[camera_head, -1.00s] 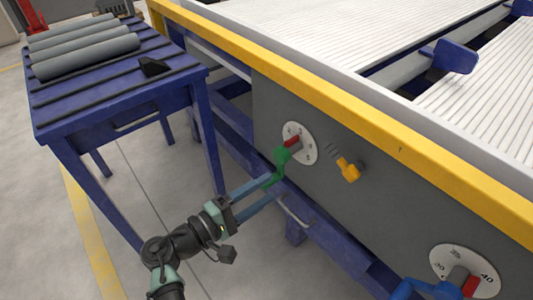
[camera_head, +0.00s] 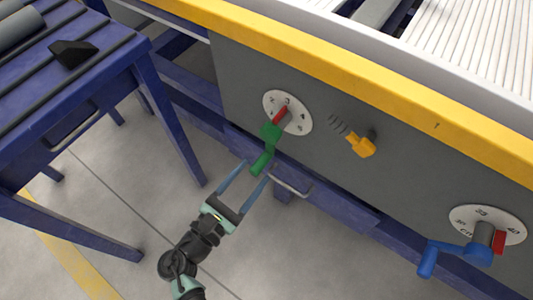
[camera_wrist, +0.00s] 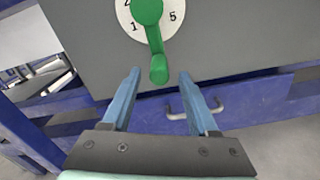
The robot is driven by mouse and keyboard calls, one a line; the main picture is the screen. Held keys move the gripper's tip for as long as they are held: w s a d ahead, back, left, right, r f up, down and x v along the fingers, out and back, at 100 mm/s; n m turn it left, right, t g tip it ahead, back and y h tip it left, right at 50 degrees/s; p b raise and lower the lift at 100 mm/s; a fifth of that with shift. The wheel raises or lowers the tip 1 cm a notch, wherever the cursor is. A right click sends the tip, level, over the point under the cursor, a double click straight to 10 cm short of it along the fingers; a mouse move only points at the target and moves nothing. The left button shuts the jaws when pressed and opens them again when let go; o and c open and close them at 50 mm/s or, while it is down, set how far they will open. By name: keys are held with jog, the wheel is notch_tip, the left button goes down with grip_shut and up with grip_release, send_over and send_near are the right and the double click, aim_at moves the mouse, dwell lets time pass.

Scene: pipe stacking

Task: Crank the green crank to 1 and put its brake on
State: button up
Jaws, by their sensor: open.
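The green crank (camera_head: 270,135) sits on a round white numbered dial (camera_head: 301,118) on the grey panel. Its arm hangs downward with the handle at the lower end. In the wrist view the green crank (camera_wrist: 155,42) points nearly straight down, and 1, part of a 2, and 5 show on the dial (camera_wrist: 174,27). A red piece (camera_head: 280,115) shows at the hub in the head view. My gripper (camera_head: 256,171) is open at the handle's lower end. In the wrist view the handle end appears between the open fingertips (camera_wrist: 159,74); contact cannot be told.
A yellow-orange lever (camera_head: 362,147) is right of the dial. A blue crank (camera_head: 455,254) with its own dial (camera_head: 478,217) is farther right. A metal bar handle (camera_head: 292,188) is below the panel. A blue table (camera_head: 110,55) stands left; open floor lies below.

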aim_at(267, 155)
jog(key=b+x, duration=0.1)
jog(key=x, duration=0.6)
jog(key=shift+b, duration=0.35)
jog(key=shift+a, duration=0.1)
grip_shut()
dwell(0.9)
